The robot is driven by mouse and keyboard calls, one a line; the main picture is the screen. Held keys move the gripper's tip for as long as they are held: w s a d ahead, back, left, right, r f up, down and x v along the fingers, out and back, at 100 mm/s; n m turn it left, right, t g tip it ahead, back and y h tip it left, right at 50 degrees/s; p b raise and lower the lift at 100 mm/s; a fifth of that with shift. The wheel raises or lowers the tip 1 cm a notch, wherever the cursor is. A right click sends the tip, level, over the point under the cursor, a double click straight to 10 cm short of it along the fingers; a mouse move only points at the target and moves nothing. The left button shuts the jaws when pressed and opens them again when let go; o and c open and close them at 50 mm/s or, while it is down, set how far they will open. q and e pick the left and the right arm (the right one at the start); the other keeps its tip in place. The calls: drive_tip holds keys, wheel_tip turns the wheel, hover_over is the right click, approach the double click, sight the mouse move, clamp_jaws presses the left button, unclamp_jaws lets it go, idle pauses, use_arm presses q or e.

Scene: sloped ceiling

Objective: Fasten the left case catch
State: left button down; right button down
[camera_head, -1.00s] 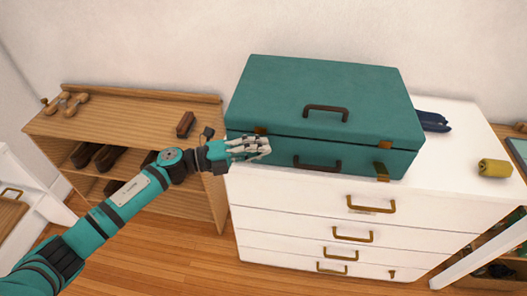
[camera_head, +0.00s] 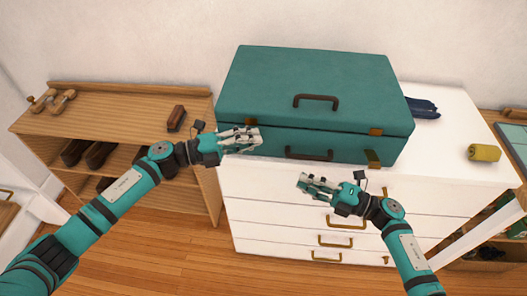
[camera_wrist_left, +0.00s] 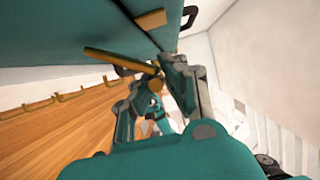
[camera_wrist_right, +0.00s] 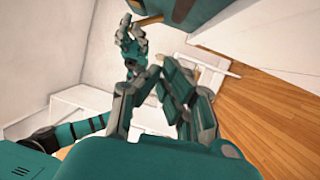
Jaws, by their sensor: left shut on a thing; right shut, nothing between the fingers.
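The teal case (camera_head: 300,90) lies closed on the white dresser, handle side facing me. My left gripper (camera_head: 248,138) is at the left end of the case front, its fingers covering the left catch in the head view. In the left wrist view, the left catch's brass flap (camera_wrist_left: 115,62) sticks out from the case, and my left gripper is shut on it. The brass plate (camera_wrist_left: 152,20) on the lid is apart from the flap. My right gripper (camera_head: 308,186) is shut and empty in front of the dresser, below the case handle (camera_head: 308,154).
The right catch's flap (camera_head: 372,158) hangs outward, below its lid plate (camera_head: 375,132). A yellow roll (camera_head: 484,153) and dark blue item (camera_head: 422,108) lie on the white dresser (camera_head: 440,165). A wooden shelf (camera_head: 110,105) with a brush (camera_head: 176,118) stands left.

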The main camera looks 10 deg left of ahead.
use_arm(q)
drive_tip(key=shift+a+f, duration=0.1)
drive_tip(key=shift+f, duration=0.25)
use_arm(e)
wheel_tip(320, 180, up, 6)
drive_tip(key=s+a+n+g, duration=0.2)
drive_tip(key=n+g, duration=0.3)
drive_tip(key=n, duration=0.2)
drive_tip(key=w+a+r, duration=0.1)
drive_tip(key=w+a, duration=0.3)
drive_tip(key=a, duration=0.5)
drive_tip(key=shift+a+r, duration=0.15)
drive_tip(key=shift+a, duration=0.2)
drive_tip(key=shift+w+r, duration=0.1)
